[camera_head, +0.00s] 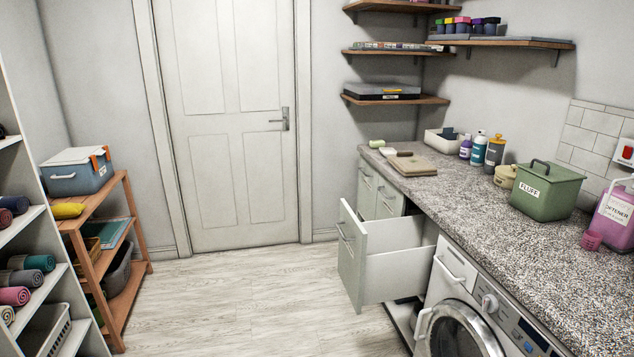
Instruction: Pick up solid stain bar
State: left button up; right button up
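I cannot identify the solid stain bar for certain at this size. A small pale green block (377,143) lies at the far end of the speckled counter (440,193). Close to it are a small pale item (387,151) and a brown brush-like item (404,154). A beige board (413,167) lies flat just in front of them. An open drawer (393,275) juts out below the counter; its inside is mostly hidden by its walls. Neither of my grippers is in view.
A green lidded FLUFF bin (546,191), a pink softener jug (613,218) and several bottles stand on the counter. A washing machine (470,305) sits below. A wooden rack (125,265) stands at left. The floor (240,300) between is clear.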

aim_at(372, 144)
jog(key=i+z, duration=0.15)
jog(key=i, duration=0.3)
jog(key=i+j+z, duration=0.1)
jog(key=i, duration=0.35)
jog(key=i+j+z, duration=0.15)
jog(key=i, duration=0.25)
jog(key=i+j+z, duration=0.15)
jog(key=i, duration=0.3)
jog(key=i+j+z, duration=0.15)
jog(key=i, duration=0.3)
jog(key=i+j+z, duration=0.1)
jog(key=z, duration=0.3)
jog(key=i+j+z, duration=0.1)
jog(key=j+z, duration=0.3)
jog(key=i+j+z, duration=0.1)
jog(key=j, duration=0.3)
jog(key=i+j+z, duration=0.15)
jog(key=j, duration=0.25)
jog(key=i+j+z, duration=0.1)
jog(key=i+j, duration=0.15)
jog(key=j, duration=0.15)
jog(key=i+j+z, duration=0.15)
jog(key=j, duration=0.25)
jog(key=j+z, duration=0.1)
jog(key=j, duration=0.35)
jog(key=i, duration=0.05)
